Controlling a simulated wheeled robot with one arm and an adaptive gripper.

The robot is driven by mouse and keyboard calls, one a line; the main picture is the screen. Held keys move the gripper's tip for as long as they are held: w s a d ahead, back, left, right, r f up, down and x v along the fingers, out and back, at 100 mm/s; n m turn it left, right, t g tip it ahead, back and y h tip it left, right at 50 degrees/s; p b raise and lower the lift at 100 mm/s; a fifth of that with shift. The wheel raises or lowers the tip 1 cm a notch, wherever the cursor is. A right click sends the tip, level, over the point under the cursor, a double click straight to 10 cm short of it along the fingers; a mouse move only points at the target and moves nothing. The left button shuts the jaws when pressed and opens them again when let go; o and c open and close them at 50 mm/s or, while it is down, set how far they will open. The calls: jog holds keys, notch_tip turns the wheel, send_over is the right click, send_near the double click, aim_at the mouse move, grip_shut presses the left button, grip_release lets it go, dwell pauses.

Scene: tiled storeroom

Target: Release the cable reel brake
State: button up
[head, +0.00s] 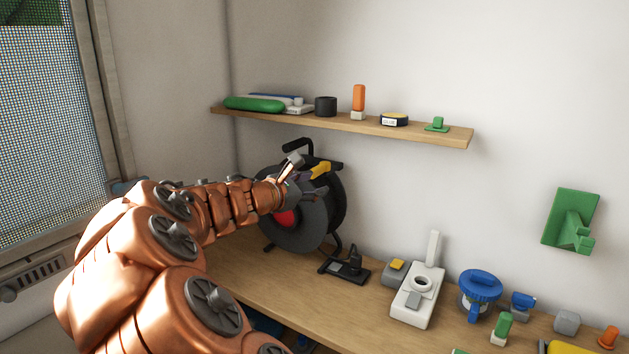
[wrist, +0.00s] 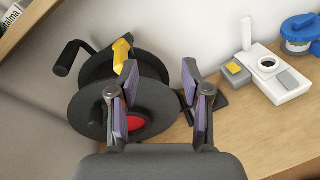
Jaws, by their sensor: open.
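The cable reel (head: 334,208) is black with a red hub (head: 285,217) and stands upright on the wooden bench below the shelf. It fills the left part of the wrist view (wrist: 90,75), where the red hub (wrist: 135,119) is partly behind my left finger. A yellow lever (wrist: 121,54) stands on the reel's upper edge. It also shows in the head view (head: 320,170), beside my fingers. My gripper (wrist: 159,66) is open and empty in front of the reel. The lever lies just left of the left fingertip in the wrist view, outside the jaws; I cannot tell whether they touch.
A wooden shelf (head: 345,125) with small items hangs above the reel. A black stand (head: 345,268) sits right of the reel. A white device (head: 418,296), a blue-lidded container (head: 480,287) and several small items stand farther right. A green bracket (head: 570,222) is on the wall.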

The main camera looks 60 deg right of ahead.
aim_at(315, 168)
jog(key=shift+w+d+f+n+t+h, duration=0.35)
jog(key=shift+w+d+n, duration=0.9)
jog(key=shift+d, duration=0.9)
jog(key=shift+w+d+f+n+t+h, duration=0.35)
jog(key=shift+w+d+n, duration=0.85)
jog(key=shift+d, duration=0.9)
jog(key=shift+w+d+f+n+t+h, duration=0.2)
jog(key=shift+w+d+f+n+t, duration=0.2)
jog(key=shift+w+d+n, duration=1.3)
jog(key=shift+s+d+m, duration=0.4)
jog(key=shift+s+m, duration=0.05)
jog(key=shift+m, duration=0.1)
grip_shut()
